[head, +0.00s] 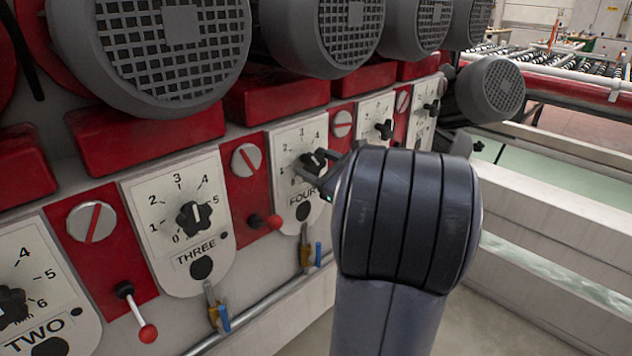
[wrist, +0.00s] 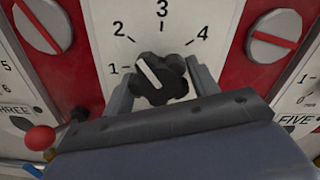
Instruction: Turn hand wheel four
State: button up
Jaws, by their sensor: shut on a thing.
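Hand wheel four is a black lobed knob (wrist: 160,78) with a white pointer line, on a white dial plate marked with numbers. In the wrist view its pointer leans up and left, between the 1 and the 2. In the head view the knob (head: 314,160) sits above the label FOUR, partly behind my arm. My gripper (wrist: 161,88) is shut on the knob, one finger on each side. The lower dial and its label are hidden by the gripper in the wrist view.
Hand wheel three (head: 194,217) and hand wheel two (head: 12,308) are to the left. Red-ball levers (head: 274,222) stick out between the plates. Grey motors (head: 165,50) overhang the panel. A pipe with small valves (head: 217,307) runs below.

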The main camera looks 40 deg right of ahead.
jog(key=n+b, duration=0.2)
jog(key=b, duration=0.1)
jog(key=n+b, duration=0.5)
jog(key=b, duration=0.2)
jog(key=shift+f, duration=0.3)
jog(key=n+b, duration=0.3)
jog(key=b, duration=0.1)
jog(key=shift+r+n, duration=0.1)
jog(key=shift+n, duration=0.3)
jog(key=shift+r+n+b, duration=0.2)
jog(key=shift+n+b, duration=0.8)
jog(key=shift+b, duration=0.15)
jog(key=o, duration=1)
jog(key=shift+r, duration=0.1)
